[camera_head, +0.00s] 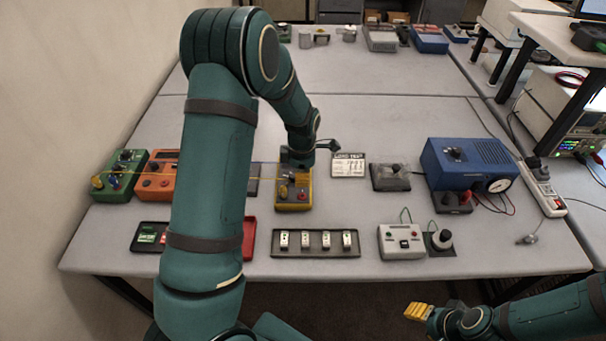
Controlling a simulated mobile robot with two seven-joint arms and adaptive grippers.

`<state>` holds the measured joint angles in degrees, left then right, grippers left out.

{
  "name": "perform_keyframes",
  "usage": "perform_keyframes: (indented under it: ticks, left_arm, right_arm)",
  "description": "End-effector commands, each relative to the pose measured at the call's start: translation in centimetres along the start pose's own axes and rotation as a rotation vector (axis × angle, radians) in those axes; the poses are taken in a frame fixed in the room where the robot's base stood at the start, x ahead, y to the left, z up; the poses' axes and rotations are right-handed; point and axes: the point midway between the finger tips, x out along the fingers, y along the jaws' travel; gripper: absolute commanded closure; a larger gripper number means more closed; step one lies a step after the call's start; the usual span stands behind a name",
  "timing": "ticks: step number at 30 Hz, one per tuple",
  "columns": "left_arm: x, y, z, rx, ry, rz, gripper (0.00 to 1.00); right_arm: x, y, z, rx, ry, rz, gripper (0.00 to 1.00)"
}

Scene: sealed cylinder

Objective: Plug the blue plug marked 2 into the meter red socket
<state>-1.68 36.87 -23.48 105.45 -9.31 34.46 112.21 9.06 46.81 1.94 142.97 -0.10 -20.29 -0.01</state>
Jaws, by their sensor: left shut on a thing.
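A yellow box with a dark face (294,192), which looks like a meter, stands near the middle of the table. Small red marks show on its face, but I cannot pick out the red socket. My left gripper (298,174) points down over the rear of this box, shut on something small. The held thing is hidden, and no blue plug or number 2 can be made out. A thin yellow line runs from the green box at left towards this gripper. My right gripper (416,311) is low at the right, in front of the table; its jaw opening is unclear.
A green box (120,178) and an orange box (155,182) stand at left, partly beside my arm. A tray with white modules (316,253), a white switch box (401,242) and a blue instrument (468,160) are nearby. The table's rear middle is clear.

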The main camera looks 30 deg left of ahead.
Motion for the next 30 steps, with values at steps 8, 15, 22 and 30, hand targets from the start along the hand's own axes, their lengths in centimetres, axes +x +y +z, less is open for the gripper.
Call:
perform_keyframes:
  ticks: [8,15,22,30]
  left_arm:
    - [0.1,0.0,0.0,0.000,0.000,0.000,1.00]
    - [1.3,0.0,0.0,0.000,0.000,0.000,1.00]
    - [3.3,0.0,0.0,0.001,0.001,-0.001,1.00]
    - [5.4,0.0,0.0,0.000,0.000,-0.001,1.00]
  right_arm:
    - [0.1,0.0,0.0,0.000,0.000,0.000,0.53]
    - [0.9,0.3,0.1,0.001,0.001,0.001,0.53]
    - [2.1,0.9,0.3,0.004,0.003,0.002,0.53]
    - [3.7,1.4,0.5,0.004,0.003,0.004,0.53]
